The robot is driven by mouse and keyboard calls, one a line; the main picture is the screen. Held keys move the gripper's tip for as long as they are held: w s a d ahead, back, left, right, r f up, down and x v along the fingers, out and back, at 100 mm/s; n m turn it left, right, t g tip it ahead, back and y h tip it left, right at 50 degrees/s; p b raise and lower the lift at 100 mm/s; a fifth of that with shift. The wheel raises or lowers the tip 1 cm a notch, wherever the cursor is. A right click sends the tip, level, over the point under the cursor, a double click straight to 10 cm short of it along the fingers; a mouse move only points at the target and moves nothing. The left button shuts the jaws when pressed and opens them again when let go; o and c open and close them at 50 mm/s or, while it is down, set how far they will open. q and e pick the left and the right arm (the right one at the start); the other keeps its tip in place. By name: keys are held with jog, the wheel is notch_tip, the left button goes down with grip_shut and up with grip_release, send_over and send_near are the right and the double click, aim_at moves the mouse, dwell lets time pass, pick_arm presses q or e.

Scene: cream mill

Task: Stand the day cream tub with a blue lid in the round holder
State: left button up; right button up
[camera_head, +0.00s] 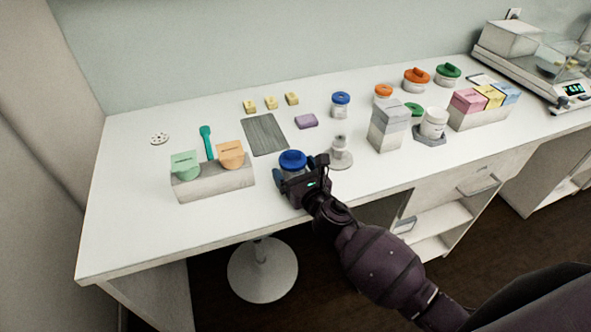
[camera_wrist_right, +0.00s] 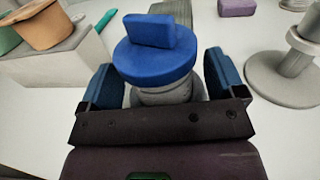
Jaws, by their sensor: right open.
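A tub with a blue lid (camera_head: 292,160) stands upright near the front edge of the table. It also shows in the right wrist view (camera_wrist_right: 155,62), its pale body below the lid. My right gripper (camera_head: 301,174) is open, with one finger on each side of this tub and a small gap visible at the sides. A grey piece with a round disc base (camera_head: 341,160) and a narrower upright part stands just right of the gripper; I cannot tell whether it is the round holder. My left gripper is not in view.
Another blue-lidded jar (camera_head: 341,103) stands further back. A grey mat (camera_head: 265,134) and a purple block (camera_head: 306,121) lie behind.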

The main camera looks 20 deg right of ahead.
jog(key=shift+f, duration=0.15)
jog(key=shift+r+p, duration=0.45)
jog(key=shift+r, duration=0.1)
jog(key=shift+s+d, duration=0.1)
jog(key=shift+s, duration=0.25)
jog(key=s+d, duration=0.2)
jog(key=s, duration=0.9)
jog(key=shift+r, duration=0.15)
